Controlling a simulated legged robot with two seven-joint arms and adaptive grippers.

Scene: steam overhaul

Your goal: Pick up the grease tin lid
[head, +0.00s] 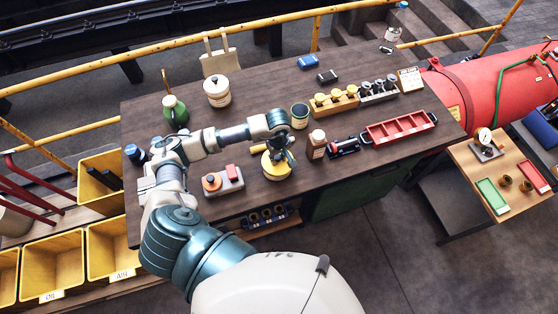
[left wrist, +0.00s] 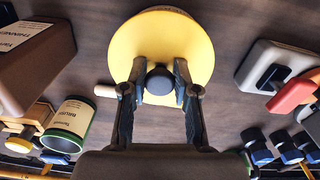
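The grease tin lid, a round yellow disc with a dark knob, shows below my left gripper in the head view (head: 270,170). It also fills the top middle of the left wrist view (left wrist: 160,30). My left gripper (head: 284,154) is over it, pointing down. In the left wrist view its two fingers (left wrist: 160,85) stand on either side of the dark knob (left wrist: 160,80), with what look like narrow gaps. The tin under the lid is mostly hidden. My right gripper is not in view.
A brown bottle (head: 317,145) and a green-rimmed tin (head: 299,116) stand close to the right. A grey box with red parts (head: 223,181) lies to the left. A red tray (head: 400,128) is farther right.

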